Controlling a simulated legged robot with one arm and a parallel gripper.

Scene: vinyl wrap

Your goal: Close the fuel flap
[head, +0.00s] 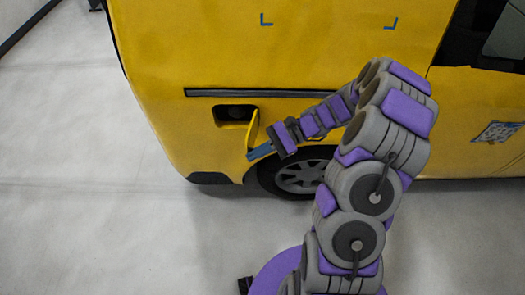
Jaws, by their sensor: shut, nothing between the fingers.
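The fuel flap (254,128) on the yellow vehicle (170,60) is open. It stands out from the right edge of the dark fuel recess (234,113). My gripper (252,154) is shut and empty, with its blue fingers pointing left. The fingertips are at the lower end of the flap in the picture; I cannot tell whether they touch it. The recess is not covered by my arm.
A black trim strip (260,93) runs above the recess. A wheel (300,176) sits below my gripper, partly hidden by my arm. The pale floor (110,220) is clear at the left and front.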

